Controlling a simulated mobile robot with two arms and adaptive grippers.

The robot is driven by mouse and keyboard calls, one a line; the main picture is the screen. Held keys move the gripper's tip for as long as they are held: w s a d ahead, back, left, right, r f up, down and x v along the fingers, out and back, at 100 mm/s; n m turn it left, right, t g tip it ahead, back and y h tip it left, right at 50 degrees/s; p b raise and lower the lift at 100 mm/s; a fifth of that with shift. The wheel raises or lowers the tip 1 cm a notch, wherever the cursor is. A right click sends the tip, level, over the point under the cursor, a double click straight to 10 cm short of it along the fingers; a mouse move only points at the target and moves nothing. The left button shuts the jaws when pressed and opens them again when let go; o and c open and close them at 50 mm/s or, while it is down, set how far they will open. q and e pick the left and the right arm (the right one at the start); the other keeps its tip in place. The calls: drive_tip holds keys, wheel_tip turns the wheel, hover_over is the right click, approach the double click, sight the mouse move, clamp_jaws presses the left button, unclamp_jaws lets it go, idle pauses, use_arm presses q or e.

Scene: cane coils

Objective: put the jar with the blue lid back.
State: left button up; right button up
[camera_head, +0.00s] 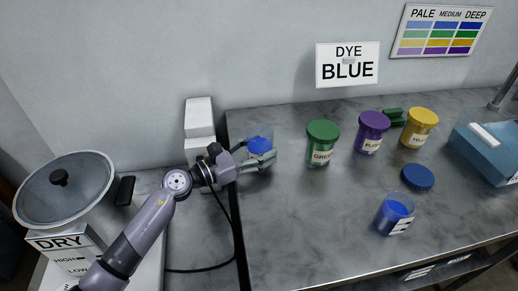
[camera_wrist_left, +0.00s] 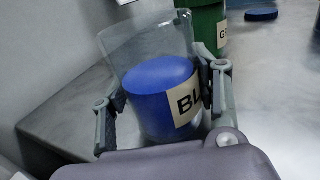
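My left gripper (camera_head: 262,160) has its fingers on both sides of a clear open jar (camera_head: 260,140) holding blue dye, at the counter's left end. In the left wrist view the jar (camera_wrist_left: 160,90) shows a label starting "BL" and no lid; it sits between the fingertips (camera_wrist_left: 158,110). Whether its base touches the counter is hidden. A blue lid (camera_head: 417,176) lies apart on the counter, right of centre. A second clear open container (camera_head: 394,214) with blue contents and a label stands nearer the front. My right gripper is not in view.
Green (camera_head: 322,144), purple (camera_head: 371,132) and yellow (camera_head: 419,128) lidded jars stand along the counter. A small green object (camera_head: 393,117) lies behind them. A blue box (camera_head: 485,150) is at right. A lidded pot (camera_head: 65,190) stands left. The counter's front middle is clear.

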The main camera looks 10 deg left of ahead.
sight(248, 153)
use_arm(q)
drive_tip(key=o, duration=0.3)
drive_tip(key=shift+o, duration=0.2)
drive_tip(key=shift+r, duration=0.2)
drive_tip(key=b+v, duration=0.1)
drive_tip(key=v, duration=0.5)
drive_tip(key=shift+s+a+f, duration=0.15)
drive_tip(key=shift+s, duration=0.05)
drive_tip(key=shift+s+a+b, duration=0.3)
drive_tip(key=shift+s+a, duration=0.1)
